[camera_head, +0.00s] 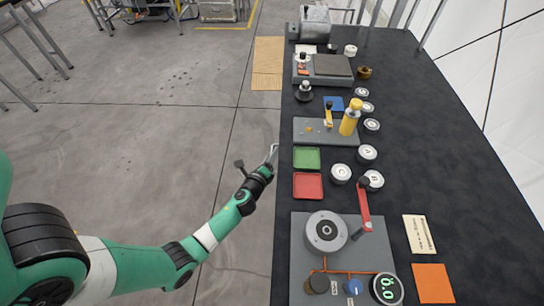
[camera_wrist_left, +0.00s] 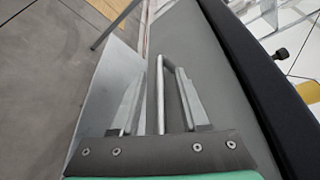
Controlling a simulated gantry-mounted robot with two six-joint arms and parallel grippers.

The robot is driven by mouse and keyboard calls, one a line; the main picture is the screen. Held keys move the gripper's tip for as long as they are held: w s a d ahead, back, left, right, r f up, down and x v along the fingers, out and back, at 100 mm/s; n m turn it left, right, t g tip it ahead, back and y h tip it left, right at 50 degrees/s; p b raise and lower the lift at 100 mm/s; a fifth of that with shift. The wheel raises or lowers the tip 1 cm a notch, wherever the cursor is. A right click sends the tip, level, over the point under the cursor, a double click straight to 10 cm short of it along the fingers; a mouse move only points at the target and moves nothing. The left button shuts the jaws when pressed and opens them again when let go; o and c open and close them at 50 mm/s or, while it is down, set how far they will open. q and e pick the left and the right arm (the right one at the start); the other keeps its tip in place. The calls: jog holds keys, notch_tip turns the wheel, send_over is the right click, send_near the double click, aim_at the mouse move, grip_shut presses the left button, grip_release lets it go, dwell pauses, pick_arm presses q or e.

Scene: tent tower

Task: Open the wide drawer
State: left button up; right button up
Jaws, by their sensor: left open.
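My left gripper (camera_head: 271,157) is beside the left edge of the dark bench, over the floor side. In the left wrist view its two fingers (camera_wrist_left: 158,100) are apart, with a metal bar handle (camera_wrist_left: 160,88) running lengthwise between them. I cannot tell whether either finger touches the bar. The bar's far end bends toward a flat grey front (camera_wrist_left: 228,75) under the bench top, which looks like the wide drawer's face. The drawer's outline and any gap around it cannot be made out. In the head view the bench top hides the drawer front. My right gripper is not in view.
Open concrete floor (camera_head: 150,110) lies left of the bench. A pale panel (camera_wrist_left: 112,80) stands left of the fingers.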

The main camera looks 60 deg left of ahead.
pick_arm(q)
grip_shut()
dwell(1.4)
